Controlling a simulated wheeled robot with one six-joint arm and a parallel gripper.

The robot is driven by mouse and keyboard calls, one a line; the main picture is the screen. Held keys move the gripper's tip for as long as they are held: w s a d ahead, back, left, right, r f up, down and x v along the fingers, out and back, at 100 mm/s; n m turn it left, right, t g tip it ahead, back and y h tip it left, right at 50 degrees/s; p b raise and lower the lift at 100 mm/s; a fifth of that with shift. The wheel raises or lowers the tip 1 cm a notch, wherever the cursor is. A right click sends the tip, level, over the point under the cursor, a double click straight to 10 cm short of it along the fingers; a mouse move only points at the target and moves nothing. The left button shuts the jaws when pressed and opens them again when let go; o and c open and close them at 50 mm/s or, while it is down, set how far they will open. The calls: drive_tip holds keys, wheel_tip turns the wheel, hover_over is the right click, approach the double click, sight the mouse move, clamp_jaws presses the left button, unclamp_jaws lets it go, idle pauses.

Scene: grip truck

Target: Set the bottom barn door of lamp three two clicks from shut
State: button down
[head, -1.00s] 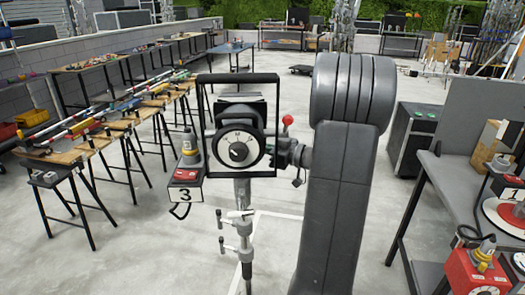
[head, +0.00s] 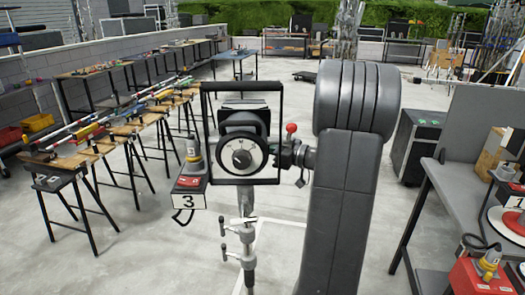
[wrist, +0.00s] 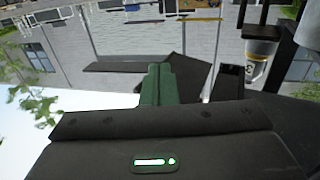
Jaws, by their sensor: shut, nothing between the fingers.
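Lamp three (head: 243,153) stands upright on a stand in the head view, seen from its back with a round dial, inside a black square frame. In the wrist view, which looks upside down, the green fingers of my gripper (wrist: 158,82) are shut and empty. Dark flat panels (wrist: 128,64) lie just beyond and beside the fingertips. I cannot tell which is the bottom barn door, or whether the fingers touch it. The 3 card also shows there (wrist: 250,68).
My grey arm blocks much of the view right of the lamp. A red-knobbed lever (head: 291,129) sits at the lamp's right side. Trestle tables (head: 95,150) stand at left, a dark case (head: 417,145) and a workbench (head: 460,200) at right. The floor between is clear.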

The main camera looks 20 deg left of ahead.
drive_tip(key=shift+w+r, duration=0.15)
drive_tip(key=shift+r, duration=0.45)
idle(0.3)
drive_tip(key=shift+f, duration=0.15)
drive_tip(key=shift+w+a+f+b, duration=0.15)
drive_tip(key=shift+f+b, duration=0.35)
drive_tip(key=shift+b, duration=0.6)
drive_tip(key=shift+w+f+b, duration=0.1)
drive_tip(key=shift+b, duration=0.2)
drive_tip(key=s+d+b, duration=0.1)
drive_tip(key=d+b, duration=0.3)
drive_tip(key=d, duration=0.4)
drive_tip(key=shift+b, duration=0.35)
